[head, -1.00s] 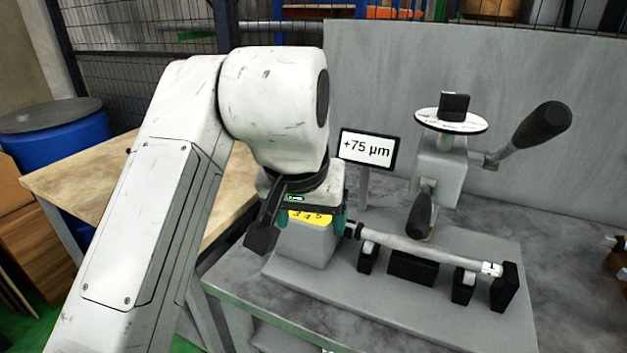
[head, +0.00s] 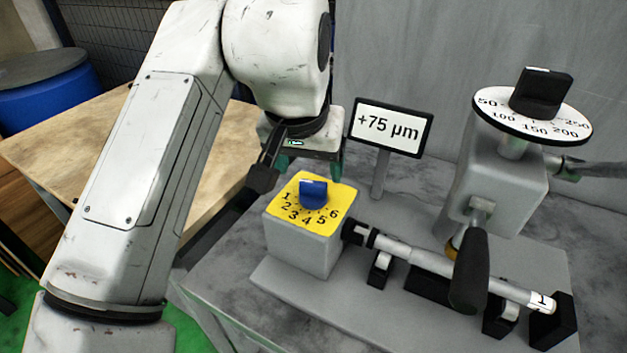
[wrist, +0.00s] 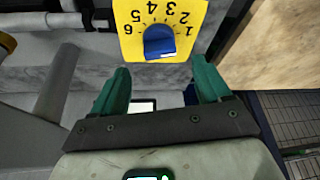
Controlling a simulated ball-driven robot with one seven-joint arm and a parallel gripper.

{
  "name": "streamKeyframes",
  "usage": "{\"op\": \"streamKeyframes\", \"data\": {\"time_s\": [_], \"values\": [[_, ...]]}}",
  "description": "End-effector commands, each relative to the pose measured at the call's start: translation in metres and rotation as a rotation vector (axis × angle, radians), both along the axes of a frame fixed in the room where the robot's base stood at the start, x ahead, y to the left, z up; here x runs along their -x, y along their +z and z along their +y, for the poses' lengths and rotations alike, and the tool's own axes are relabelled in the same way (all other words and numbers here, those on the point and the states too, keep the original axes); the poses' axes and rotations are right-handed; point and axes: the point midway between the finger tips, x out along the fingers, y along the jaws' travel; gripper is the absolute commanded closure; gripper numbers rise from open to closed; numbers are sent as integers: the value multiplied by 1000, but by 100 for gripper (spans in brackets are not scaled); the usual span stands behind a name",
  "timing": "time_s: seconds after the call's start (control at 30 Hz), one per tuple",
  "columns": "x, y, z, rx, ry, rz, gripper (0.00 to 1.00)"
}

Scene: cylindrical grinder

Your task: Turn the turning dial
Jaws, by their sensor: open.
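A blue knob (head: 313,193) sits on a yellow plate numbered 1 to 6 (head: 327,224), on top of a grey box (head: 300,246). I cannot tell which number it points at. In the wrist view the knob (wrist: 160,41) shows just beyond the fingertips, roughly centred between them. My gripper (head: 312,165) is open and empty, with green fingers, appearing behind the knob in the head view; its fingers (wrist: 161,72) are apart in the wrist view. A second dial, a black knob (head: 541,93) on a white disc marked 50 to 250 (head: 493,108), stands at the right.
A sign reading "+75 µm" (head: 388,128) stands behind the box. A cylindrical workpiece (head: 420,258) lies on black supports to the right. A black-handled lever (head: 469,272) hangs in front of the grey post (head: 497,172). A wooden table (head: 75,150) is at the left.

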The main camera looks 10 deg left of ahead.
Motion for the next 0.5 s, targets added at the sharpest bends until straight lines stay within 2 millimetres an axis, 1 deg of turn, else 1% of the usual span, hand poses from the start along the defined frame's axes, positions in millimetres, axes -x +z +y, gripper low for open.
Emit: {"op": "streamKeyframes", "data": {"time_s": [0.03, 0.2, 0.33, 0.5], "values": [[-3, -10, 0, 1, 1, 3, 23], [-15, -38, -1, 0, 1, 2, 23], [-22, -54, -2, 0, 1, 1, 23], [-26, -65, -2, 0, 1, 1, 23]]}}
